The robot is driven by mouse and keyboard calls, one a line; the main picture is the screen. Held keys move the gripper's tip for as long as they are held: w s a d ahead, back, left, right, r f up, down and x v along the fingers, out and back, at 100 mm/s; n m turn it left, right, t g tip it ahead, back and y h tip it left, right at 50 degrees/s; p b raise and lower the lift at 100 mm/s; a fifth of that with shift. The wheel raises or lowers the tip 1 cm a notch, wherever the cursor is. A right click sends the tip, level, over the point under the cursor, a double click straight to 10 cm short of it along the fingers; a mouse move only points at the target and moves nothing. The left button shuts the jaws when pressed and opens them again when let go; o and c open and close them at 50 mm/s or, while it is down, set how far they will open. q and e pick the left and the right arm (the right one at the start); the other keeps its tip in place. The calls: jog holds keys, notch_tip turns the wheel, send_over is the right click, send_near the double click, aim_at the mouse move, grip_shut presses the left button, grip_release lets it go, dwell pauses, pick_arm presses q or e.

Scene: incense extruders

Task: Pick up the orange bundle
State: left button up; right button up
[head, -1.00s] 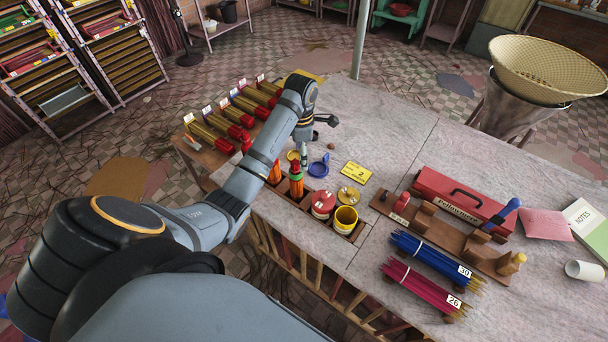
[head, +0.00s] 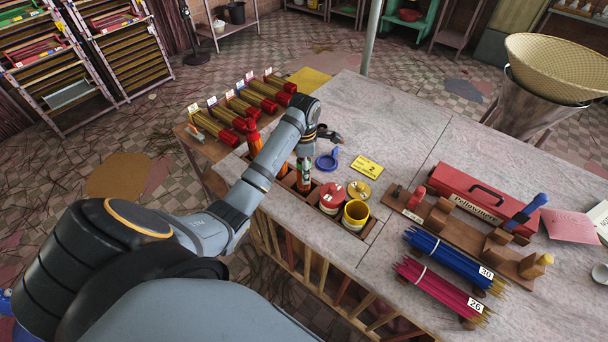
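No bundle of orange sticks shows clearly. Another orange-red piece (head: 253,138) stands at the rack's left end, partly behind my arm. My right gripper is not in view.
A red-and-white tin (head: 331,194) and a yellow cup (head: 355,214) sit in the rack. A blue ring (head: 327,160) and yellow card (head: 367,167) lie behind. Blue (head: 447,258) and magenta (head: 437,290) stick bundles lie right.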

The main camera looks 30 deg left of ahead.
pick_arm(q)
jog(key=shift+s, duration=0.1)
grip_shut()
dwell(0.4)
